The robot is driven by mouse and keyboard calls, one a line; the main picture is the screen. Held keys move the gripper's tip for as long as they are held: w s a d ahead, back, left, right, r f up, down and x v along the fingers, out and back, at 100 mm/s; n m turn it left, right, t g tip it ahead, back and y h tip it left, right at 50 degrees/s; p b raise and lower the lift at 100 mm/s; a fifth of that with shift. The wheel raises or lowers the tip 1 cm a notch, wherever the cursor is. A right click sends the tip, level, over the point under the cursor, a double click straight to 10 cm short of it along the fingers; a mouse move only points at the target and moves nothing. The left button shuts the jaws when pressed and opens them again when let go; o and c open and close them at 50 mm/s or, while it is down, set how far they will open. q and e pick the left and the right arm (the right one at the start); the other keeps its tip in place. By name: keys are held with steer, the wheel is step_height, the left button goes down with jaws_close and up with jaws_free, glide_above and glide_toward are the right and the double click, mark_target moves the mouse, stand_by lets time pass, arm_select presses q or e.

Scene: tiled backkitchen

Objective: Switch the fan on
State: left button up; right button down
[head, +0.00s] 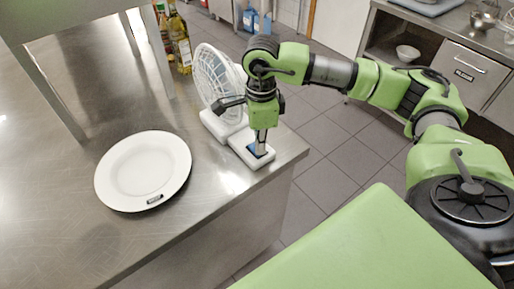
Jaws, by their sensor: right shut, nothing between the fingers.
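A white fan (213,80) with a round caged head stands near the right corner of the steel counter. Its white base (249,156) reaches toward the counter's front edge and bears a blue part (268,151). My right gripper (260,151) points down over the base. Its fingers are shut with nothing between them, and the tips are at the blue part. I cannot tell whether they press on it. The gripper partly hides the fan head's right side. My left gripper does not show.
A white plate (143,168) lies on the steel counter (50,210) left of the fan. Oil bottles (179,42) stand behind the fan. A shelf post (50,95) rises at the left. Tiled floor (322,135) lies open to the right.

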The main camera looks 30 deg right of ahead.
steer(key=shift+r+p, duration=0.55)
steer(key=shift+r, duration=0.3)
steer(key=shift+r+p, duration=1.35)
steer(key=shift+r, duration=1.3)
